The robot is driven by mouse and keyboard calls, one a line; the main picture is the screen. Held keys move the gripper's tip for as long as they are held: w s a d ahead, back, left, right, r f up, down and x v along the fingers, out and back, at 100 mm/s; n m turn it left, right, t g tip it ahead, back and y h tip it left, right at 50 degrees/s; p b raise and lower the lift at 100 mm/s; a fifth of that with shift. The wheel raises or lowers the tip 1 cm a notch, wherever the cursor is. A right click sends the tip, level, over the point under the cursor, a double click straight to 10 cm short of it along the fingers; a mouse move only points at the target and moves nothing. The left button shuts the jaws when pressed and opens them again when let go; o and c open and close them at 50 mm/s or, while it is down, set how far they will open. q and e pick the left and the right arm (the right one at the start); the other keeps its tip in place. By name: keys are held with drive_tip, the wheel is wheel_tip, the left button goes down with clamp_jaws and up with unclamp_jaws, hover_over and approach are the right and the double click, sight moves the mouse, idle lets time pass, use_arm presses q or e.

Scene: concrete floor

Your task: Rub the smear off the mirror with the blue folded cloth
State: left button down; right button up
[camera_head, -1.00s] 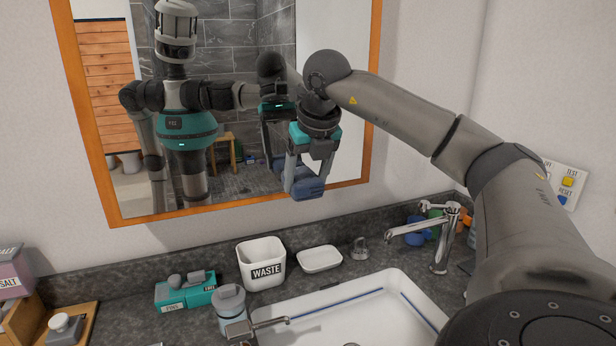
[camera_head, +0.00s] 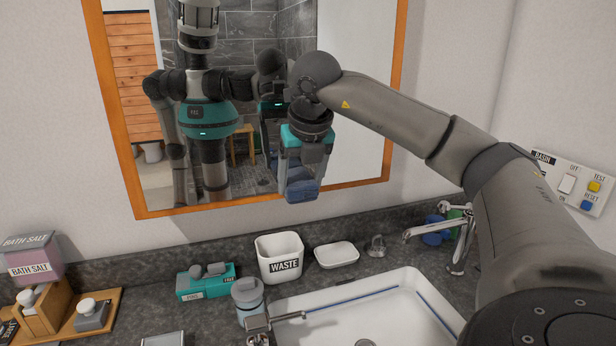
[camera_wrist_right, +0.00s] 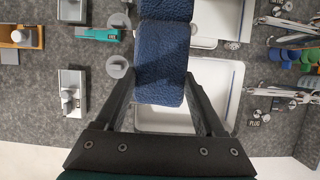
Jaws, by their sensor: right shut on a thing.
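The mirror (camera_head: 350,140), in an orange-brown wooden frame, hangs above the counter and reflects my body. My right gripper (camera_head: 302,170) is in front of its lower part, pointing down. It is shut on the blue folded cloth (camera_head: 301,189), which hangs just over the bottom frame edge. In the right wrist view the cloth (camera_wrist_right: 160,88) sits between the two fingers, with more blue cloth above it that may be a reflection. I cannot tell whether the cloth touches the glass. I cannot make out a smear. My left gripper is not directly in view.
Below are a white waste bin (camera_head: 279,262), a soap dish (camera_head: 336,257), a teal box (camera_head: 207,283), a grey-lidded jar (camera_head: 248,300), a sink (camera_head: 395,290) and a tap (camera_head: 462,245). Bath salt (camera_head: 35,262) and a wooden tray (camera_head: 100,315) stand left. A switch panel (camera_head: 575,185) is right.

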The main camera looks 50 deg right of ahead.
drive_tip(key=w+a, duration=0.1)
drive_tip(key=w+a+p, duration=0.1)
drive_tip(key=a, duration=0.1)
drive_tip(key=a+p, duration=0.1)
drive_tip(key=a, duration=0.1)
drive_tip(key=shift+w, duration=0.4)
idle(0.3)
drive_tip(key=s+a+b, duration=0.3)
drive_tip(key=s, duration=0.4)
drive_tip(key=shift+a, duration=0.35)
drive_tip(key=shift+f, duration=0.1)
